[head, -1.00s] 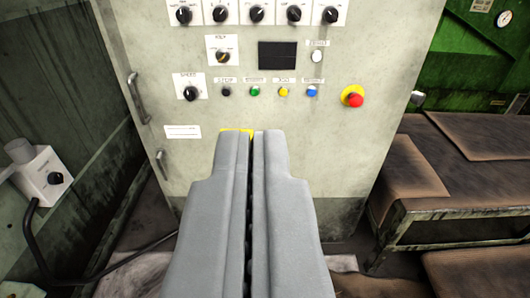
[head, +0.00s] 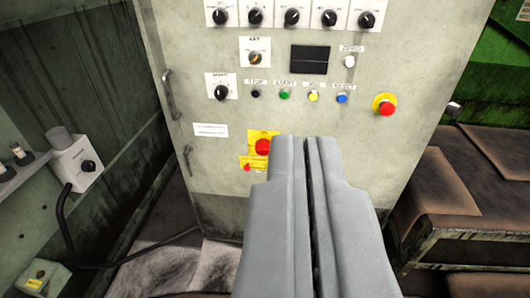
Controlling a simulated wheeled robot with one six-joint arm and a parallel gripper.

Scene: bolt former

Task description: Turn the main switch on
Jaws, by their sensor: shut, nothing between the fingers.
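A grey-green control cabinet (head: 390,60) fills the middle of the view. Low on its front is a yellow plate with a red knob (head: 262,147), which looks like the main switch. My gripper's fingers partly cover the plate's right and lower side, and the knob's setting is too small to tell. My gripper (head: 305,142) is shut and empty, pointing at the cabinet front. Its tips appear just right of the red knob; I cannot tell how far they are from the panel.
Above are a row of black dials (head: 292,17), a dark display (head: 310,60), small coloured buttons (head: 284,94) and a red emergency stop (head: 386,109). Handles (head: 169,95) line the cabinet's left edge. A grey box with a knob (head: 77,162) is at left, a brown-topped bench (head: 440,180) at right.

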